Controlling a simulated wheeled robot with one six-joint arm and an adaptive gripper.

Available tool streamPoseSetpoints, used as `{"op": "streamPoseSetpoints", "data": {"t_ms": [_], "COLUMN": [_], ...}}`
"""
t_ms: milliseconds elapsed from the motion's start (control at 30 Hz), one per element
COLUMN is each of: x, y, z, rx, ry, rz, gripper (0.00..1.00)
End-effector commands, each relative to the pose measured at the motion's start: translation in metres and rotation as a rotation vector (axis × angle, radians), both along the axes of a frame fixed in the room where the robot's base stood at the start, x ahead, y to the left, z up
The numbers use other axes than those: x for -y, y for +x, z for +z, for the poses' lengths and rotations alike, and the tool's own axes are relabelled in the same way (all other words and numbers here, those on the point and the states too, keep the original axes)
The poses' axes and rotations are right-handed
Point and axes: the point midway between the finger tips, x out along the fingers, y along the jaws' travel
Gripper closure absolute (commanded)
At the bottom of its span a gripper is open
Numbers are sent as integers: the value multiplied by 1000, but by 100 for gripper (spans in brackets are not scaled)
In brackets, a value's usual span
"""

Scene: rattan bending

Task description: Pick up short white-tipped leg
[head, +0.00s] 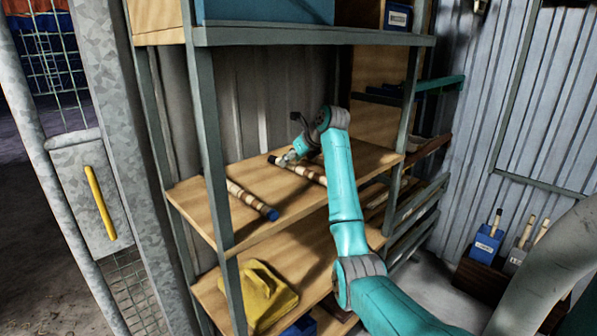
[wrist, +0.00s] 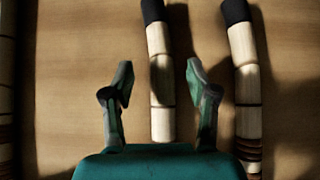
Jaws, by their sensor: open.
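A short pale jointed leg (wrist: 161,90) lies on the wooden shelf in the middle of the wrist view, with a dark band at its top end and a plain whitish lower end. It looks like the white-tipped leg. My gripper (wrist: 160,78) is open and empty, one finger on each side of this leg. I cannot tell how high the fingers are above the shelf. In the head view my gripper (head: 287,158) is over the shelf near a banded dark-tipped leg (head: 302,171); which leg it surrounds is unclear there.
A second dark-ended leg (wrist: 246,80) lies close to the right finger, and another (wrist: 5,95) shows at the left edge. A blue-tipped leg (head: 252,200) lies left on the shelf (head: 268,225). A shelf post (head: 210,140) stands at the front, with an upper shelf above.

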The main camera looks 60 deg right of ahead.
Motion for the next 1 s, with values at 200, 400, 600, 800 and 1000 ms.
{"op": "streamPoseSetpoints", "data": {"t_ms": [200,400,600,800,1000], "x": [4,4,4,4,4], "y": [16,18,18,18,18], "z": [-16,-17,-17,-17,-16], "rx": [0,1,1,1,1], "ry": [-1,-2,-2,-2,-2], "rz": [1,0,0,0,0], "gripper": [42,42,74,100,100]}}
